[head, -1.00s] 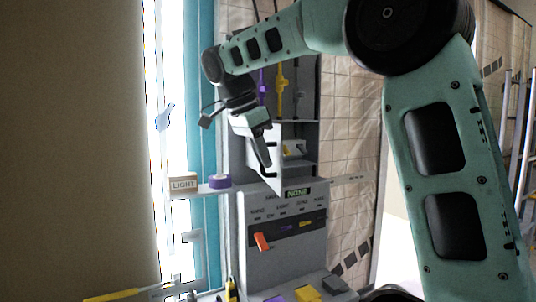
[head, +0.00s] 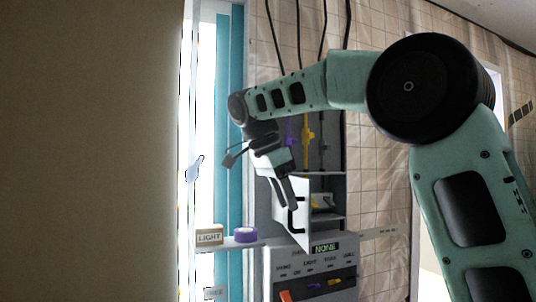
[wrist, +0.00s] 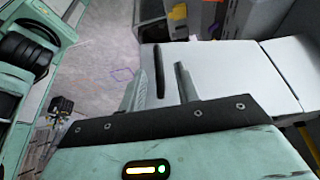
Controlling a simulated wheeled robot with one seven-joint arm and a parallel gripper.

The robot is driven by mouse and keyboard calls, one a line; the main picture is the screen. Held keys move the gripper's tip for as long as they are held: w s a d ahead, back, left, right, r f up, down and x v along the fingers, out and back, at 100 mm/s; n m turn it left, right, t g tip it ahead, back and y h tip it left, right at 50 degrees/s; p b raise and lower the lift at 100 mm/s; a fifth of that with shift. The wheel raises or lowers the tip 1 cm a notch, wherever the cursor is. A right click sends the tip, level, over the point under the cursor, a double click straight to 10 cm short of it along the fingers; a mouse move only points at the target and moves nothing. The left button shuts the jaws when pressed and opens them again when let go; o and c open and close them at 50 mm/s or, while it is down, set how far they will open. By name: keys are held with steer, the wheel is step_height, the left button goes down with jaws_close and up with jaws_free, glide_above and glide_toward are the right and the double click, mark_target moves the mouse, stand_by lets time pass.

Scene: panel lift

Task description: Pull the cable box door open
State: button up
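The cable box door (head: 304,190) is a white panel standing swung out from the grey cabinet in the head view. It fills the middle of the wrist view (wrist: 220,75) as a white surface. My gripper (head: 291,198) is at the handle, pointing down. In the wrist view its two fingers (wrist: 160,86) stand apart, with the handle between them and a gap visible on each side. Contact with the door is unclear.
Inside the cabinet (head: 332,160) are purple and yellow cable parts. A shelf to the left holds a LIGHT box (head: 209,235) and a purple roll (head: 246,234). A teal curtain (head: 229,120) hangs at left.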

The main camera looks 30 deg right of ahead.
steer(key=p+v, duration=0.5)
steer(key=v, duration=0.9)
steer(key=shift+p, duration=0.35)
steer(key=shift+r, duration=0.1)
steer(key=s+a+f+n+y+b, duration=0.1)
steer(key=s+a+f+n+b, duration=0.1)
steer(key=a+f+n, duration=0.4)
steer(key=s+a+f+n+y+b, duration=0.1)
steer(key=s+a+f+n, duration=0.2)
steer(key=f, duration=0.6)
steer(key=s+a+f+n+y+b, duration=0.1)
steer(key=a+f+n+b, duration=0.1)
steer(key=a+f+n, duration=0.4)
steer(key=s+a+f+n+y+b, duration=0.1)
steer(key=s+f+n+b, duration=0.3)
steer(key=s+f+n, duration=0.8)
steer(key=s+f+y, duration=0.1)
steer(key=s+f, duration=0.8)
steer(key=f, duration=0.3)
steer(key=shift+s+f+n+t, duration=0.2)
steer(key=shift+s+n+t, duration=0.05)
steer(key=shift+n+t, duration=0.15)
